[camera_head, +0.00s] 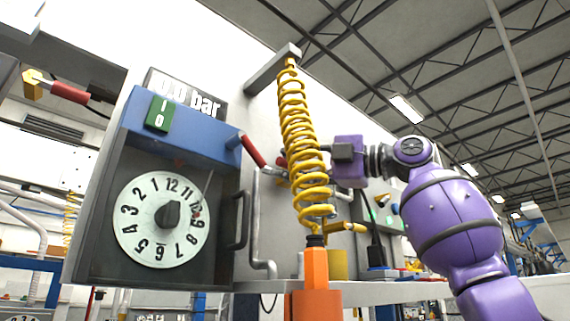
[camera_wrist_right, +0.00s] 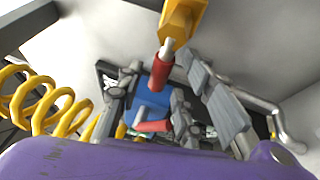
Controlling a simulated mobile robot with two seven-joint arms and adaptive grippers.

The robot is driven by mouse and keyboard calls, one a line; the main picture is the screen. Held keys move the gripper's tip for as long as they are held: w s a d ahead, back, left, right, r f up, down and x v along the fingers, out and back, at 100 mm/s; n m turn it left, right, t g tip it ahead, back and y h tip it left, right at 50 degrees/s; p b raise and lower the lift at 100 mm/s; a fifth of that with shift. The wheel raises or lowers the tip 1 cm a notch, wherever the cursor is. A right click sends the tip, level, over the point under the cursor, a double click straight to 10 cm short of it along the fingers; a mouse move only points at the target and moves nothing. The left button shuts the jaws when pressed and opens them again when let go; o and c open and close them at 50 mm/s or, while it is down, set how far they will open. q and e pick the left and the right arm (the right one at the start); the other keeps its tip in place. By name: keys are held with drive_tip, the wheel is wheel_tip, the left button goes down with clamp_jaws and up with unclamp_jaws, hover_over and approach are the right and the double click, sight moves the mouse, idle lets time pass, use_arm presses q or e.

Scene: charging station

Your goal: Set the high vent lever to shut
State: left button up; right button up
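A red-gripped lever (camera_head: 252,150) shows beside the blue-topped dial box, left of the yellow coiled hose. The wrist view shows a red lever grip (camera_wrist_right: 161,68) on a yellow body (camera_wrist_right: 183,20), and a second red bar (camera_wrist_right: 153,126) lower down. I cannot tell which is the high vent lever. My right gripper (camera_head: 342,152) is behind and right of the coil, which hides its fingertips. In the wrist view its fingers (camera_wrist_right: 150,95) are spread, with the red grips seen between them; contact is unclear. My left gripper is out of view.
The yellow coiled hose (camera_head: 305,145) hangs in front of my right gripper. The dial box (camera_head: 115,260) has a side handle (camera_head: 244,220). An orange fitting (camera_head: 315,270) stands below the coil. Another red-handled lever (camera_head: 70,92) is at far left.

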drive_tip(key=v, duration=1)
drive_tip(key=shift+d, duration=0.1)
